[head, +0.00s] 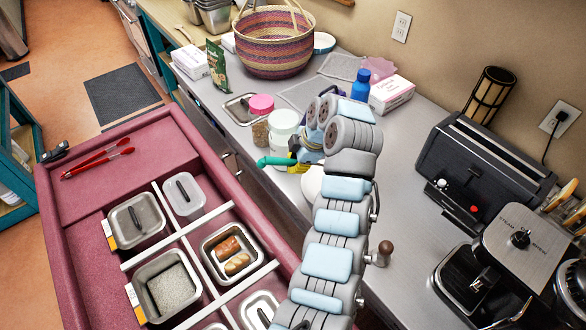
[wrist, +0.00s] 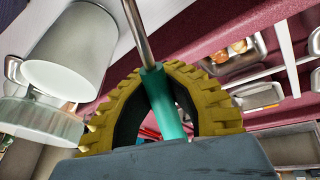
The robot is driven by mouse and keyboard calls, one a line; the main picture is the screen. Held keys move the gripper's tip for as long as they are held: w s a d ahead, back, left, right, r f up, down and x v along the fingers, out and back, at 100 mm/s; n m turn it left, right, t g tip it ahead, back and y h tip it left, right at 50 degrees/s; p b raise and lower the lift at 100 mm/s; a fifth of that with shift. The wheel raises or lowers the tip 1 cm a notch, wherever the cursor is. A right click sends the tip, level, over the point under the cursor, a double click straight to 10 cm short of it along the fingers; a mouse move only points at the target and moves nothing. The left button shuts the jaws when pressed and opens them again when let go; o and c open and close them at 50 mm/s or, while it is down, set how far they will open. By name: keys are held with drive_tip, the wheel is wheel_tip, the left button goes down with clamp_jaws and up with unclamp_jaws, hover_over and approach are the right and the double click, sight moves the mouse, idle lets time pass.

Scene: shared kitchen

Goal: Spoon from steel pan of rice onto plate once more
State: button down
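The steel pan of rice (head: 172,287) sits in the lower-left compartment of the maroon cart in the head view, filled with white grains. My gripper (head: 298,158) is over the counter edge, right of the cart and away from the pan. In the wrist view its yellow ribbed fingers (wrist: 158,72) are shut on the green handle of the spoon (wrist: 165,105). The spoon's metal shaft runs out of the top of that view, and its bowl is not seen. A white round thing, perhaps the plate (head: 312,184), shows partly behind my arm.
A pan with bread-like pieces (head: 231,256) and lidded pans are in the cart. Red tongs (head: 98,160) lie on its far end. A toaster (head: 480,160) stands on the right.

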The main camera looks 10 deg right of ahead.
drive_tip(key=shift+f+t+b, duration=0.35)
drive_tip(key=shift+t+b, duration=0.25)
drive_tip(key=shift+b, duration=0.95)
drive_tip(key=shift+b, duration=0.4)
drive_tip(key=shift+r+m+t+p, duration=0.3)
drive_tip(key=shift+r+t+p, duration=0.1)
drive_tip(key=shift+t+p, duration=0.35)
drive_tip(key=shift+s+t+h+p, duration=0.1)
drive_tip(key=shift+t+h+p, duration=0.2)
drive_tip(key=shift+t+p, duration=0.2)
drive_tip(key=shift+a+f+t, duration=0.1)
drive_tip(key=shift+t, duration=0.15)
